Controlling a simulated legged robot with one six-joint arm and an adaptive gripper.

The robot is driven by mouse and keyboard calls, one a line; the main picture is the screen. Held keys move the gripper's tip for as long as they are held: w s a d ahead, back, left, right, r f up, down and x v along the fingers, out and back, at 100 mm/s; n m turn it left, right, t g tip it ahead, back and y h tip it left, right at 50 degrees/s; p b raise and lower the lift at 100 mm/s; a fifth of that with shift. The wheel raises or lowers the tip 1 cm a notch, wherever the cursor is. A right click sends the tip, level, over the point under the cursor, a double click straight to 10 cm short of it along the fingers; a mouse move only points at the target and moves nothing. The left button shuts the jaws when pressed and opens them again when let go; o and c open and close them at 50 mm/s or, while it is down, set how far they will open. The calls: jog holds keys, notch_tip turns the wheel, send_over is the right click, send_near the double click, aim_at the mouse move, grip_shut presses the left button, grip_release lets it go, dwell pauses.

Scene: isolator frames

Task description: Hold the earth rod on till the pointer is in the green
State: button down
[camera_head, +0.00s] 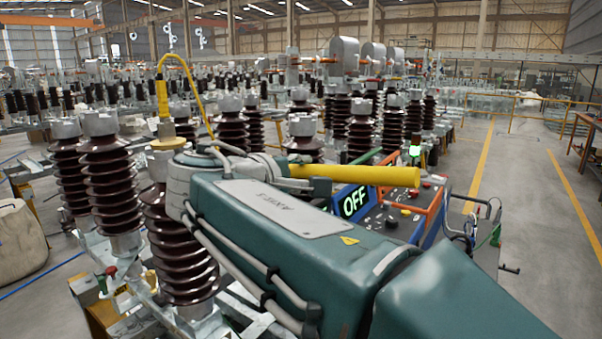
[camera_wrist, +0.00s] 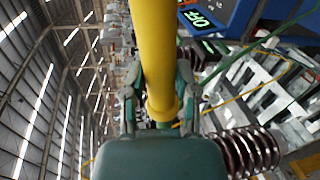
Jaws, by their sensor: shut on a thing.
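My gripper (camera_wrist: 158,82) is shut around the thick yellow earth rod (camera_wrist: 152,40) in the wrist view, one finger on each side. The rod runs up out of the top of that view; its flared lower end sits between the fingers. In the head view the earth rod (camera_head: 360,176) lies nearly level behind my arm, which hides my gripper and the rod's left part. I cannot see the rod touching anything. A blue-framed panel shows OFF on its display (camera_head: 355,202), also in the wrist view (camera_wrist: 199,19). I cannot make out a pointer or green band.
More insulators (camera_head: 110,190) crowd around. The floor (camera_head: 535,220) at right is clear.

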jog(key=shift+s+d, duration=1.05)
jog(key=shift+d, duration=0.25)
jog(key=shift+s+d, duration=1)
jog(key=shift+d, duration=0.3)
jog(key=shift+s+d, duration=1.05)
jog(key=shift+d, duration=0.25)
jog(key=shift+w, duration=0.1)
jog(key=w+d+f+n+y, duration=0.1)
jog(key=w+d+f, duration=0.1)
jog(key=w+f, duration=1.35)
notch_tip(320, 180, down, 24)
jog(key=w+d+n+t+y, duration=0.1)
jog(key=d+n+t+y, duration=0.1)
jog(key=n+t+y, duration=0.1)
jog(key=shift+d+r+y, duration=0.15)
jog(key=shift+d+y, duration=0.1)
jog(key=shift+y, duration=0.45)
